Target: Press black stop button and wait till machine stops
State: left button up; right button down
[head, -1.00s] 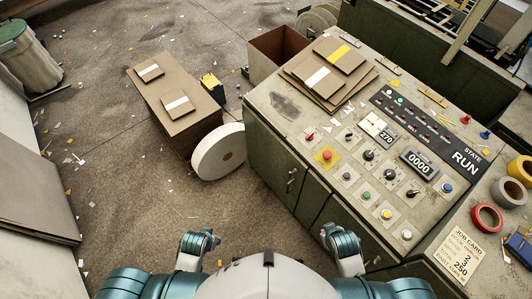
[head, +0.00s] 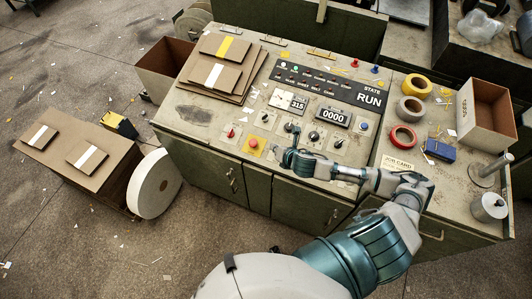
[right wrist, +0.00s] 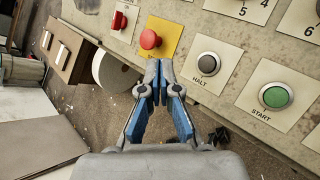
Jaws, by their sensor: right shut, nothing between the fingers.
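The black HALT button (right wrist: 208,63) sits on a light plate in the right wrist view. My right gripper (right wrist: 158,76) is shut and empty, its tips left of that button, below the red mushroom button. In the head view my right gripper (head: 277,151) is over the control panel's front part and hides some buttons; I cannot make out the HALT button there. The state display (head: 370,97) reads RUN. I cannot tell whether the fingertips touch the panel. My left gripper is not in view.
The red mushroom button (right wrist: 150,39) on a yellow plate is just beyond the fingertips. A green START button (right wrist: 274,96) is right of HALT. Tape rolls (head: 404,137) and stacked boards (head: 217,75) flank the controls.

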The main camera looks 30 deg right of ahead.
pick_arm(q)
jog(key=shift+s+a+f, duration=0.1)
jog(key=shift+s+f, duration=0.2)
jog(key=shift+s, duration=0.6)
pick_arm(e)
jog(key=shift+w+d+r+n, duration=0.15)
jog(key=shift+d+n, duration=0.15)
jog(key=shift+d, duration=0.1)
jog(key=shift+w+d+r+n, duration=0.1)
jog(key=shift+w+d+n, duration=0.05)
jog(key=shift+d+n, duration=0.2)
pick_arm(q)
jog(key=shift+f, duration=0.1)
pick_arm(e)
jog(key=shift+d+f, duration=0.15)
